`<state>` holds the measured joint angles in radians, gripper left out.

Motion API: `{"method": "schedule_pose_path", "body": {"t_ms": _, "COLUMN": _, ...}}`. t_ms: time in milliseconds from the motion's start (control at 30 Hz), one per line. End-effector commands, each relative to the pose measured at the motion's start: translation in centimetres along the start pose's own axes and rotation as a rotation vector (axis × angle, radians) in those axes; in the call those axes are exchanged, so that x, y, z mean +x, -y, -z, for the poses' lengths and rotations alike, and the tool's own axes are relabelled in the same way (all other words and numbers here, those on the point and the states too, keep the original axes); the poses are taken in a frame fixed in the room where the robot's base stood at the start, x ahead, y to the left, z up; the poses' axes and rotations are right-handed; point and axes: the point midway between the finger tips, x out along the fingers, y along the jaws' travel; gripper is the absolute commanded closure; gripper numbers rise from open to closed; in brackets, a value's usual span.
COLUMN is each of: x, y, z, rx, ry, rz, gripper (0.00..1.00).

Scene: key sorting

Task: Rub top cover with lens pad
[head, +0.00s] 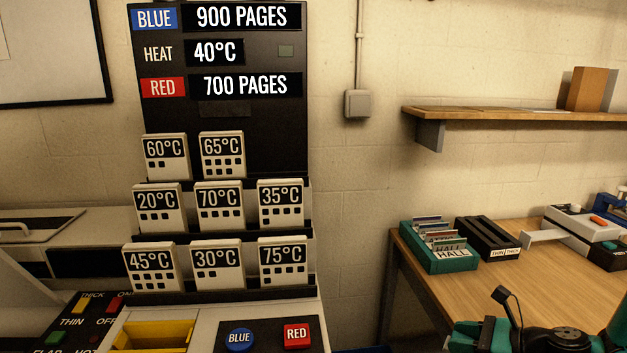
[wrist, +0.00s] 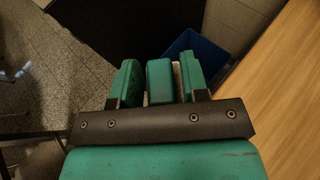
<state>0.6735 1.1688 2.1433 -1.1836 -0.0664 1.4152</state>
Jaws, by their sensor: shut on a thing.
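My gripper (wrist: 158,66) shows in the wrist view with its two green fingers closed on a green block (wrist: 160,82). The block is the same colour as the fingers, and I cannot tell for sure that it is the lens pad. The gripper is over the floor beside the wooden table, and the block touches no surface that I can see. In the head view my arm shows at the bottom right, with the fingers out of the picture. I cannot make out which part is the top cover; a grey machine lid (head: 40,226) with a handle is at the left.
The panel rack (head: 222,120) holds several temperature cards. The wooden table (head: 450,290) bears a green card box (head: 438,262), a black thin/thick box (head: 488,240) and a pale device (head: 580,226). A blue bin (wrist: 185,45) stands below. The table's front is clear.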

Motion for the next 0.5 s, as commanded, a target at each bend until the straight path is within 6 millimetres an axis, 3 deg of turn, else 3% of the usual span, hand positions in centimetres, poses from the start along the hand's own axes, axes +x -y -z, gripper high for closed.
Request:
{"method": "schedule_pose_path", "body": {"t_ms": 33, "x": 0.9, "y": -0.9, "z": 1.0, "rx": -0.005, "ry": 0.0, "rz": -0.021, "gripper": 0.85}}
{"method": "schedule_pose_path", "body": {"t_ms": 167, "x": 1.9, "y": -2.1, "z": 1.9, "rx": -0.019, "ry": -0.001, "rz": -0.047, "gripper": 0.85}}
{"method": "schedule_pose_path", "body": {"t_ms": 500, "x": 2.0, "y": -2.2, "z": 1.9, "rx": -0.022, "ry": -0.001, "rz": -0.051, "gripper": 0.85}}
